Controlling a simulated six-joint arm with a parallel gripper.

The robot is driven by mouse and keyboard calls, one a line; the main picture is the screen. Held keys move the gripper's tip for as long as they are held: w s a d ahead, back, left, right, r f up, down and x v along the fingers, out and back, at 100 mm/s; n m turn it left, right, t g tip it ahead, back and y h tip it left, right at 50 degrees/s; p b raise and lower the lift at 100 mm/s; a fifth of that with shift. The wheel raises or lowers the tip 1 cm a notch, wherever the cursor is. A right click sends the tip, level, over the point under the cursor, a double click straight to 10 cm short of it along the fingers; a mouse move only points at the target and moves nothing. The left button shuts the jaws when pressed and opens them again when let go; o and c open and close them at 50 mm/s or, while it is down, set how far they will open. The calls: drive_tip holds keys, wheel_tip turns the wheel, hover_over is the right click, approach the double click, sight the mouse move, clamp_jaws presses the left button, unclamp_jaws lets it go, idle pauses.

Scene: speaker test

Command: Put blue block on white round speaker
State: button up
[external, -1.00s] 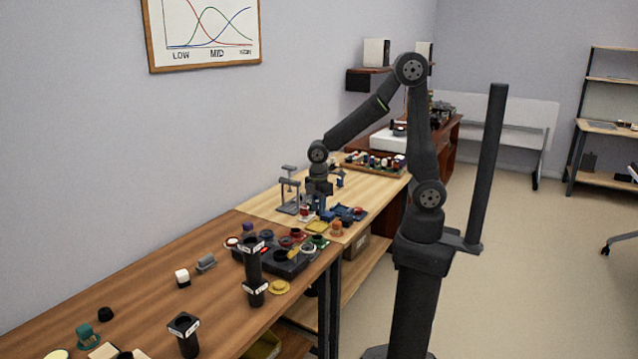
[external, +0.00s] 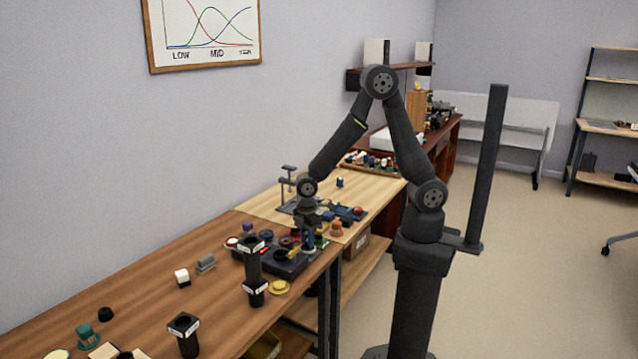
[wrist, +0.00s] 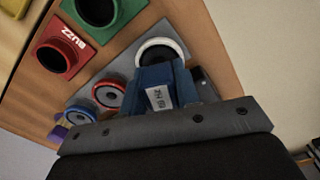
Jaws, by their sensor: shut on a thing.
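My gripper (external: 309,243) is low over the workbench in the external view, at the right part of the dark speaker group. It is shut on the blue block (wrist: 155,77), which carries a white label and fills the middle of the wrist view. The white round speaker (wrist: 176,45), a white ring around a dark cone, shows just beyond the block, which hides its lower part. I cannot tell the height gap between the block and the speaker. In the external view the arm and clutter hide the speaker.
A red-ringed speaker (wrist: 109,95) and a blue-ringed one (wrist: 82,114) lie left of the block. A red square speaker (wrist: 60,49) and a green one (wrist: 120,22) are beyond. A tall black tube (external: 254,272) stands nearby. The bench's front edge is close.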

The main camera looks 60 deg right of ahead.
drive_tip(key=shift+f, duration=0.2)
drive_tip(key=o, duration=1)
drive_tip(key=shift+r, duration=0.1)
wheel_tip(320, 180, up, 12)
drive_tip(key=shift+r, duration=0.15)
